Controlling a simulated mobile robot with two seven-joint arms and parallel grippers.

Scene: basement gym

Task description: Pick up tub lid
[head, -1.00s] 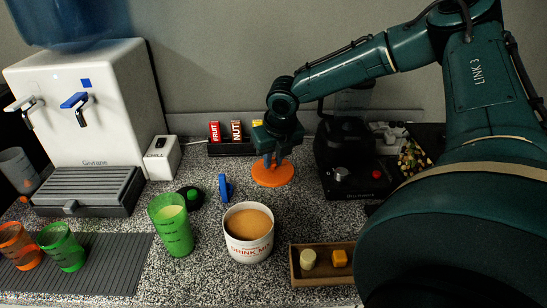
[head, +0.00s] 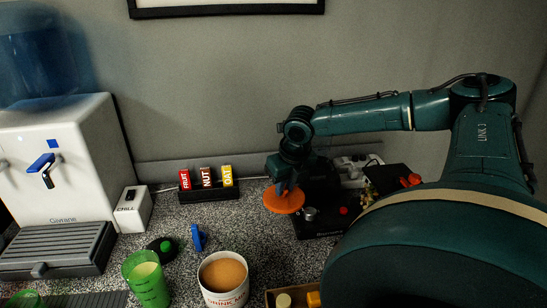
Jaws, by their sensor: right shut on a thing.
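The tub lid (head: 284,202) is an orange disc at the centre of the head view. My right gripper (head: 286,186) reaches down from above and is shut on it. The lid looks raised off the speckled counter and overlaps the left edge of a black appliance base. The gripper hides part of the lid's top. The white tub (head: 224,281) stands open nearer the front, with tan powder in it and red lettering on its side. My left gripper is out of view.
Snack bars stand in a black holder (head: 209,193) by the wall. The black appliance base (head: 318,226) is just right of the lid. A green cup (head: 147,282), a blue item (head: 198,238) and a wooden tray (head: 270,299) surround the tub. A water dispenser (head: 60,170) stands left.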

